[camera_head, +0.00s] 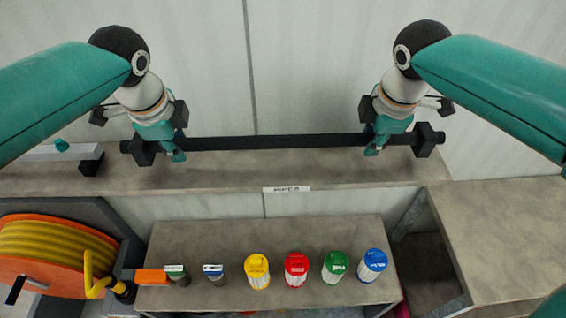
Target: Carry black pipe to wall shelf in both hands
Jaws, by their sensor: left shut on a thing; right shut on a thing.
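The black pipe (270,142) runs level across the upper middle of the head view, with a black block at each end. My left gripper (174,150) is shut on the pipe near its left end. My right gripper (376,145) is shut on the pipe near its right end. The grey wall shelf (240,172) lies beneath the pipe in the picture, with a white label (286,189) on its front edge. I cannot tell whether the pipe touches the shelf. The gripper fingers partly hide the pipe where they hold it.
A white bar with a dark end block (91,163) lies at the shelf's left. Below stands a grey table (215,240) with yellow, red, green and blue-lidded containers (297,268) and smaller items. An orange hose reel (50,250) is at lower left; a grey counter (510,230) is at right.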

